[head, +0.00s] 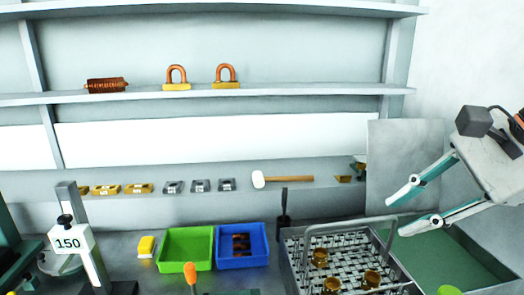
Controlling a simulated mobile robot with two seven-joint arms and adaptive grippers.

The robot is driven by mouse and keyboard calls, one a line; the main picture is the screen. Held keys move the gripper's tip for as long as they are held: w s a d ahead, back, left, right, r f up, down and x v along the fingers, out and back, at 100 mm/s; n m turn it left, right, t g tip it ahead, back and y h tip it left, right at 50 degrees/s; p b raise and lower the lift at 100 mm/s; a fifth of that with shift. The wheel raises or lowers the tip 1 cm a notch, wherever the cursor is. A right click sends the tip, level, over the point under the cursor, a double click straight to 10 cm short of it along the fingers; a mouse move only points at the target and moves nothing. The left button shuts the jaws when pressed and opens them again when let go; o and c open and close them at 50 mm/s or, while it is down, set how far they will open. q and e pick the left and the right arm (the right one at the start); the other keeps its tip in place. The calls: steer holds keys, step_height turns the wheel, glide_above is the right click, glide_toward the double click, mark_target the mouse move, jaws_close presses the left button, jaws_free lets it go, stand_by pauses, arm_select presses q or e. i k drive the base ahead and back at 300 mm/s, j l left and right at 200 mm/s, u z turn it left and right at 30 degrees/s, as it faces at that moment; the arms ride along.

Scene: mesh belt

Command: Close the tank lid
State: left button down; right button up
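A flat grey panel (398,150), which looks like the tank lid, stands upright behind the tank at the right. The tank (505,286) is open and shows a green inside. My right gripper (397,214) comes in from the right, above the tank and in front of the panel. Its two fingers are spread, with nothing between them. Whether a fingertip touches the panel, I cannot tell. My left gripper is not in view.
A wire basket (290,245) with a raised handle holds brass parts (371,278) just left of the tank. A green bin (172,266) and a blue bin (243,262) stand further left.

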mark_target(397, 149)
steer(key=k, duration=0.9)
